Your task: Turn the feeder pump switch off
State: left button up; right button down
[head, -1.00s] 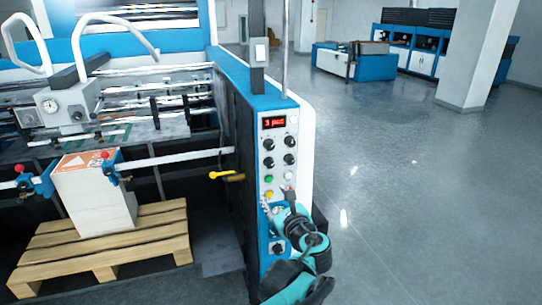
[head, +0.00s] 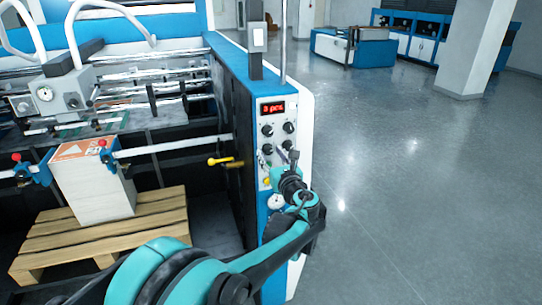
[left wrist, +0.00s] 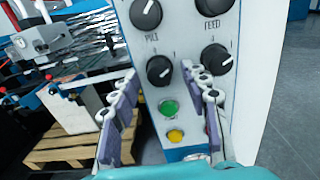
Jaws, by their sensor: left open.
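The control panel (head: 271,133) is on the end of the blue and white machine, with two rows of black rotary knobs. In the left wrist view, the upper knobs are the left one (left wrist: 146,14) and the right one (left wrist: 213,29). Below are a lower left knob (left wrist: 160,70) and a lower right knob (left wrist: 217,59). I cannot read which one is the feeder pump switch. My left gripper (head: 287,157) is open in front of the panel; its fingers (left wrist: 161,72) frame the lower left knob in the left wrist view. I cannot tell if they touch it. My right gripper is out of view.
A green button (left wrist: 168,107) and yellow button (left wrist: 175,136) sit below the knobs. A red display (head: 273,108) is above them. A yellow-handled lever (head: 222,161) sticks out left of the panel. A paper stack (head: 93,185) stands on a pallet (head: 160,219). Floor at right is clear.

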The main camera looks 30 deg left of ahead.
pick_arm(q)
grip_shut()
jog(key=n, duration=0.5)
jog(key=shift+n, duration=0.4)
jog(key=n, duration=0.5)
jog(key=shift+n, duration=0.4)
jog(key=shift+p, duration=0.3)
